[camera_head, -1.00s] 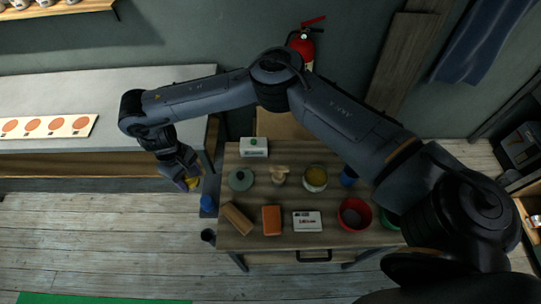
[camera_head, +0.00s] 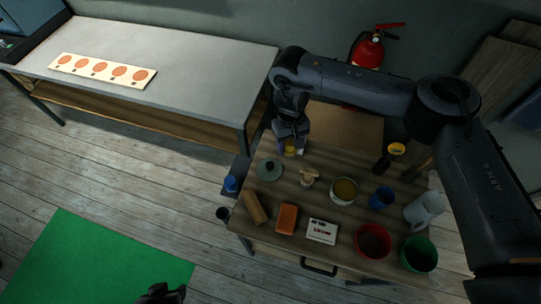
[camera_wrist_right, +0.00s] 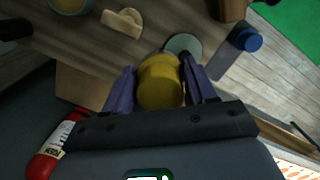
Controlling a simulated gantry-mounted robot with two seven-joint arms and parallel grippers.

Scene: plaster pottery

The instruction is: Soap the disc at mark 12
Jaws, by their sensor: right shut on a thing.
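My right gripper (camera_head: 290,140) is over the back left corner of the wooden work table (camera_head: 330,262). It is shut on a yellow rounded piece, which shows between the fingers in the wrist view (camera_wrist_right: 160,82). In the head view the yellow piece (camera_head: 290,148) is small and partly hidden by the fingers. A pale strip with several orange discs (camera_head: 119,71) lies on the grey bench (camera_head: 205,75) at the left; its marks are too small to read. A dark shape (camera_head: 160,293) at the bottom edge looks like my left gripper; its fingers are unclear.
The table holds a green-grey lidded dish (camera_head: 268,170), a bowl with yellow contents (camera_head: 344,190), an orange block (camera_head: 287,218), a red bowl (camera_head: 373,241), a green bowl (camera_head: 419,253) and a white jug (camera_head: 425,208). A fire extinguisher (camera_head: 367,52) is behind. The bench is mostly clear.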

